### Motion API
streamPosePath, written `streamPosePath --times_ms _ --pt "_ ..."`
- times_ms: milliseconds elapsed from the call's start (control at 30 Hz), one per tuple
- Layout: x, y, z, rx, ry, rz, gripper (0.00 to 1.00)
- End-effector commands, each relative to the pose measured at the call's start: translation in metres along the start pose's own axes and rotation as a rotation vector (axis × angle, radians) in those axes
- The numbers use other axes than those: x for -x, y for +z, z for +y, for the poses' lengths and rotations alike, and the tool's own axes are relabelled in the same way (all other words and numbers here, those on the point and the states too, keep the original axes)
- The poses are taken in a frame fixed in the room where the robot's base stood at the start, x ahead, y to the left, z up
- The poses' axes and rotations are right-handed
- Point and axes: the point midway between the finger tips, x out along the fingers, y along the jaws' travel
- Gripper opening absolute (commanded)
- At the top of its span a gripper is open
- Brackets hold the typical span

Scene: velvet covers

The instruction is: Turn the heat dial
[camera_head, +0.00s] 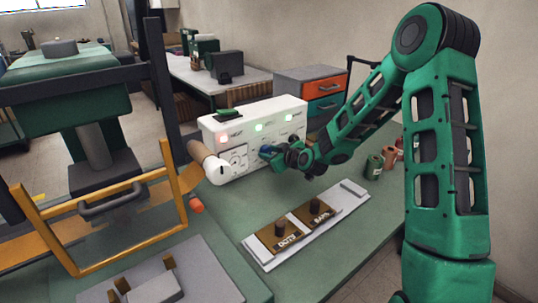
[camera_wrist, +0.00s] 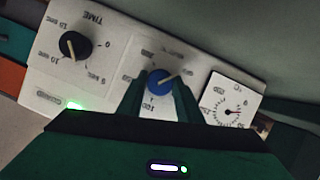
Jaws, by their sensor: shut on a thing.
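The white control box (camera_head: 217,129) stands on the green bench in the head view, with lit lamps along its upper front. The blue heat dial (camera_wrist: 160,80) sits in the middle of its panel in the wrist view, with a pale pointer line and a number scale around it. My gripper (camera_wrist: 160,92) reaches the panel with a green finger on each side of the blue dial, shut on it. In the head view my gripper (camera_head: 277,155) covers most of the dial. A black time dial (camera_wrist: 75,45) and a round °C gauge (camera_wrist: 230,110) flank the blue dial.
An orange-yellow frame (camera_head: 100,215) stands at left. Small cans (camera_head: 375,165) stand to the right, beside my arm.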

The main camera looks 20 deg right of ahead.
Motion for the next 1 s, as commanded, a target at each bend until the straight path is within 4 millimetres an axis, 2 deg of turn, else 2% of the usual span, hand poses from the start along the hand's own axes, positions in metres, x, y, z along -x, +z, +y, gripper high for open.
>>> streamPosePath --times_ms 367,1000 --pt "-0.001 -0.0005 0.0027 -0.149 -0.058 0.001 0.1" --pt "-0.0024 0.0017 0.0075 -0.7 -0.284 0.003 0.1"
